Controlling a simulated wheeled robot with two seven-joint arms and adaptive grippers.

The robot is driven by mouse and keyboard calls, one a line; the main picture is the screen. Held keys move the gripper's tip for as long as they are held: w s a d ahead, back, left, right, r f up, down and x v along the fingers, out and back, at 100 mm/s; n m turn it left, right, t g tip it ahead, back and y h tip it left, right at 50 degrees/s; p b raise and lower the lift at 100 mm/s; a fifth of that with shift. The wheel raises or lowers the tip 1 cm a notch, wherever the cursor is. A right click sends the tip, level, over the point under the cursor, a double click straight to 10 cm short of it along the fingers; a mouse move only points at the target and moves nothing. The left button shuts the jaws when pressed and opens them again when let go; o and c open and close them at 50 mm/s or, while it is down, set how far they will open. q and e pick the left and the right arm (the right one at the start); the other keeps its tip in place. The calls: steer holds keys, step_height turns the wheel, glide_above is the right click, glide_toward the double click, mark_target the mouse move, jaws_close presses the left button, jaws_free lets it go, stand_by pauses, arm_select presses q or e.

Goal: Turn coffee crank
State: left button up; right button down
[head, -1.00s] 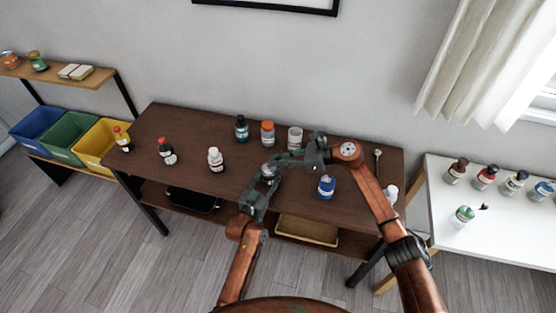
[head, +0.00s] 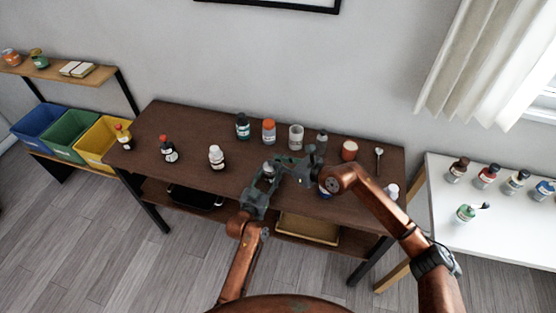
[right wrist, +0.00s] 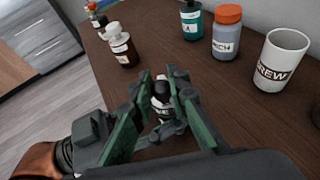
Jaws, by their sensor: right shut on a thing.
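The likely coffee grinder (head: 268,170) is a small pale, labelled body with a dark top, upright on the brown table near its front middle. It also shows in the right wrist view (right wrist: 161,88), between my right fingers. My right gripper (head: 279,167) reaches in from the right and is shut on its upper part. In the right wrist view its green fingers (right wrist: 160,92) flank the dark top. My left gripper (head: 263,182) is low at the grinder's front, around or against its base. The grippers hide the crank and much of the body.
Behind stand a teal bottle (head: 242,126), an orange-capped jar (head: 268,131), a white mug (head: 296,137) and a dark bottle (head: 321,142). An orange cup (head: 349,150) stands right, behind my right arm.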

steer(key=shift+s+a, duration=0.1)
stand_by(0.3)
steer(key=c, duration=1.8)
jaws_free()
steer(key=v, duration=1.2)
